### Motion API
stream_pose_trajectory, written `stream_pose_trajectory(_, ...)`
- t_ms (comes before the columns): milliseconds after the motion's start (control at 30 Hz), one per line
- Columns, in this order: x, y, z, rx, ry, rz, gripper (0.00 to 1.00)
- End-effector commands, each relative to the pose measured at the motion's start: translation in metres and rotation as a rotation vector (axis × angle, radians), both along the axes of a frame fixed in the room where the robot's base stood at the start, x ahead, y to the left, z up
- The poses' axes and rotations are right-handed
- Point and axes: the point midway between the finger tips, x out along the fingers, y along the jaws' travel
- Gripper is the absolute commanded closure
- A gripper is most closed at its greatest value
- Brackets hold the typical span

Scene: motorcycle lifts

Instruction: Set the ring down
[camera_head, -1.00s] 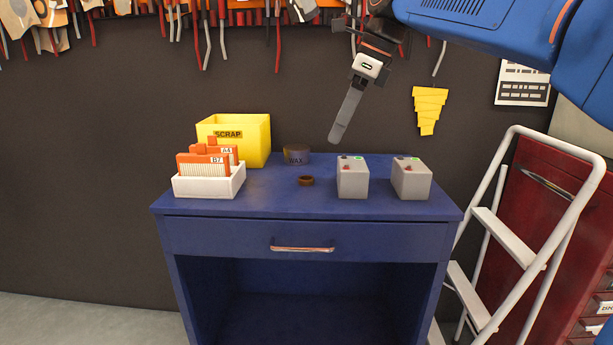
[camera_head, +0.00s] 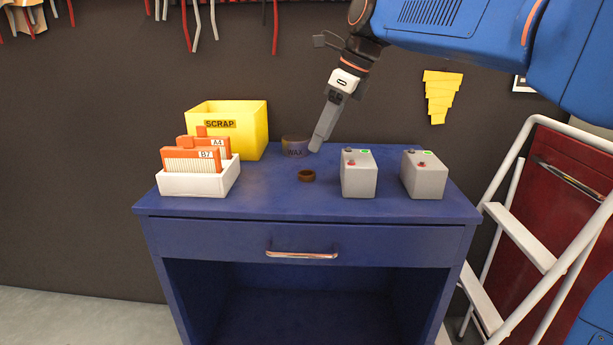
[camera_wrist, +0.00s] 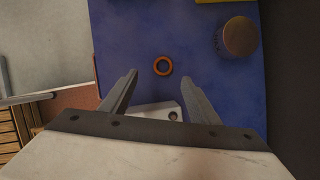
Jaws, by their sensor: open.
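A dark wax tin (camera_head: 295,146) stands behind the ring. A yellow scrap bin (camera_head: 250,135) and a white tray (camera_head: 195,184) of orange cards are at left. Two grey boxes, one nearer (camera_head: 358,178) and one farther right (camera_head: 424,178), stand right of the ring. A white stepladder (camera_head: 520,240) leans at right.

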Motion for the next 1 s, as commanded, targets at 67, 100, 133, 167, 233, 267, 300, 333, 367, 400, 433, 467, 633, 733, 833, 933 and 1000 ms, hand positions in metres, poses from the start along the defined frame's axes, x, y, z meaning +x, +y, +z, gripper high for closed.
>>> stream_pose_trajectory(67, 0.001, 0.005, -0.013, -0.001, 0.002, 0.002, 0.44)
stream_pose_trajectory(100, 0.002, 0.008, -0.019, -0.001, 0.002, 0.002, 0.44)
stream_pose_trajectory(133, 0.002, 0.009, -0.023, -0.001, 0.002, 0.002, 0.44)
stream_pose_trajectory(167, 0.003, 0.011, -0.026, -0.001, 0.002, 0.002, 0.44)
stream_pose_trajectory(233, 0.004, 0.013, -0.032, 0.000, 0.000, 0.001, 0.44)
stream_pose_trajectory(267, 0.004, 0.014, -0.034, 0.000, 0.000, 0.001, 0.44)
stream_pose_trajectory(300, 0.004, 0.014, -0.037, 0.000, 0.001, 0.000, 0.44)
stream_pose_trajectory(333, 0.004, 0.015, -0.038, 0.000, 0.001, 0.000, 0.44)
stream_pose_trajectory(367, 0.005, 0.015, -0.039, 0.000, 0.001, 0.000, 0.44)
stream_pose_trajectory(400, 0.005, 0.015, -0.040, 0.000, 0.001, 0.000, 0.44)
stream_pose_trajectory(433, 0.005, 0.016, -0.041, 0.000, 0.000, 0.000, 0.44)
stream_pose_trajectory(467, 0.006, 0.016, -0.042, 0.000, 0.001, 0.000, 0.44)
stream_pose_trajectory(633, 0.011, 0.019, -0.057, 0.000, 0.002, 0.001, 0.44)
stream_pose_trajectory(733, 0.016, 0.023, -0.071, 0.000, 0.002, 0.001, 0.44)
stream_pose_trajectory(833, 0.017, 0.028, -0.082, -0.001, 0.002, 0.002, 0.44)
stream_pose_trajectory(933, 0.017, 0.030, -0.087, 0.000, 0.000, 0.002, 0.44)
stream_pose_trajectory(1000, 0.018, 0.031, -0.088, 0.000, 0.000, 0.001, 0.44)
